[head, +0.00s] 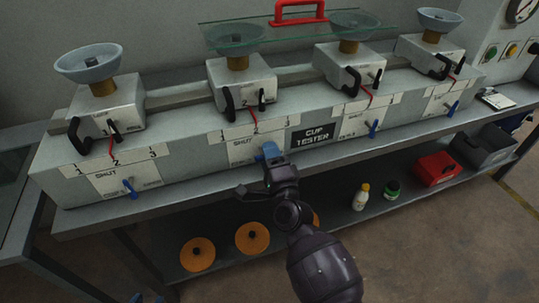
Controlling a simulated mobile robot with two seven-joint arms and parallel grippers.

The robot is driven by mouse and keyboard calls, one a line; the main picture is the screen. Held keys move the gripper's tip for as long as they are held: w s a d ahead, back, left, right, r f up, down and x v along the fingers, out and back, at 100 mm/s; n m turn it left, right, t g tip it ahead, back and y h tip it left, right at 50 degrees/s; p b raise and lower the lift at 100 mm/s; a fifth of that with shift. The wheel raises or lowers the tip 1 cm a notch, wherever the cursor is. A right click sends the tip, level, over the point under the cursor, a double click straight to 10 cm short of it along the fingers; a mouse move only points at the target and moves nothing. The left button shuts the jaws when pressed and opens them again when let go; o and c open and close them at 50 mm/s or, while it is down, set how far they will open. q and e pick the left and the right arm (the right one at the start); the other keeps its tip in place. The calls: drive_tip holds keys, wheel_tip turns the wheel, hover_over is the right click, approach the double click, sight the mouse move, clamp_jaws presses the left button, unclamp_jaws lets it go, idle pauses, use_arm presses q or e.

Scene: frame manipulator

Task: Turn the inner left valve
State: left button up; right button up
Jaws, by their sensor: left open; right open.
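The cup tester (190,177) is a long grey bench unit with several small blue valve handles along its front. The inner left valve (259,157) is on the second station from the left, beside a "SHUT" label. My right gripper (269,151), with blue fingertips, is at this valve and hides most of it. Whether it touches the handle, and how the handle is turned, I cannot tell. The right gripper is open. Only the blue fingertips of my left gripper (149,298) show at the bottom edge, apart and away from the tester.
The outer left valve (129,188) and two right valves (373,129) (453,108) are uncovered. Black levers and cups stand above. The lower shelf holds orange discs (198,254), bottles (361,197) and a red box (437,169). The floor in front is clear.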

drive_tip(key=v, duration=1)
drive_tip(key=shift+s, duration=0.4)
drive_tip(key=shift+d+f, duration=0.1)
drive_tip(key=shift+d, duration=0.05)
drive_tip(key=s+d+f+n+g+h, duration=0.3)
drive_tip(key=s+d+f+n, duration=0.4)
drive_tip(key=d, duration=0.4)
drive_tip(key=s+d+f+n+g+h, duration=0.3)
drive_tip(key=s+d+f+n+g, duration=0.2)
drive_tip(key=s+d+f+n, duration=0.3)
drive_tip(key=s+d, duration=0.4)
drive_tip(key=shift+s+f+n, duration=0.25)
drive_tip(key=shift+s+n, duration=0.1)
drive_tip(key=shift+n, duration=0.05)
